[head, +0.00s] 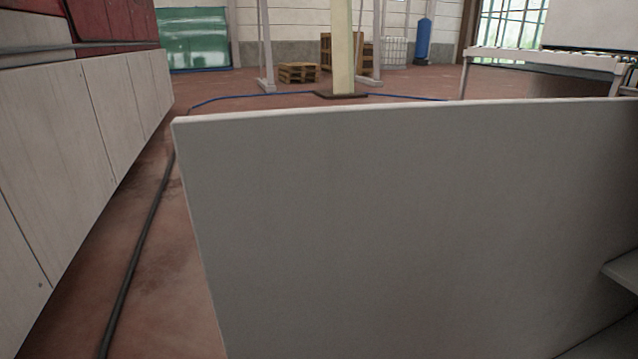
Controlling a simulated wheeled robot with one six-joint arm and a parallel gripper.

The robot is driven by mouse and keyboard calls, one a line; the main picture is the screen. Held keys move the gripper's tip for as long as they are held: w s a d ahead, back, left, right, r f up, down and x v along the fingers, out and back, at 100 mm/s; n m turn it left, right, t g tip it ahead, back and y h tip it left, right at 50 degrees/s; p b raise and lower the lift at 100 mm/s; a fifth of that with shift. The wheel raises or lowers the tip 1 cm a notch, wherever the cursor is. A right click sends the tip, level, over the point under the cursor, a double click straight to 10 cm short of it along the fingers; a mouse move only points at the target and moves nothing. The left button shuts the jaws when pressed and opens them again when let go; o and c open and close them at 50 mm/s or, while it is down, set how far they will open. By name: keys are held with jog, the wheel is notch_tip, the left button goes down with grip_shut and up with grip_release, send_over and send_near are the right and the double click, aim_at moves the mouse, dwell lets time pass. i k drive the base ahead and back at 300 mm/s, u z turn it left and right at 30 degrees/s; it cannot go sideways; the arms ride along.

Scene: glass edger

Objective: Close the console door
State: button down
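A large flat light-grey panel (400,220), which looks like the console door, fills the middle and right of the head view. It stands upright, and its free edge is on the left. It appears swung open, with a grey shelf or ledge (625,270) showing at the lower right. Its hinge side and lower edge are outside the view. My gripper is not in view, so its state and its place relative to the door do not show.
A pale panelled machine side (95,130) runs along the left. Between it and the door is a strip of reddish floor (165,270) with a dark cable (135,260). Behind stand a cream post (343,50), pallets (299,72), a blue cylinder (423,40) and a white-framed table (540,60).

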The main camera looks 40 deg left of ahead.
aim_at(471, 229)
jog(key=k, duration=0.5)
jog(key=u, duration=2.55)
jog(key=i, duration=1.45)
jog(key=z, duration=0.8)
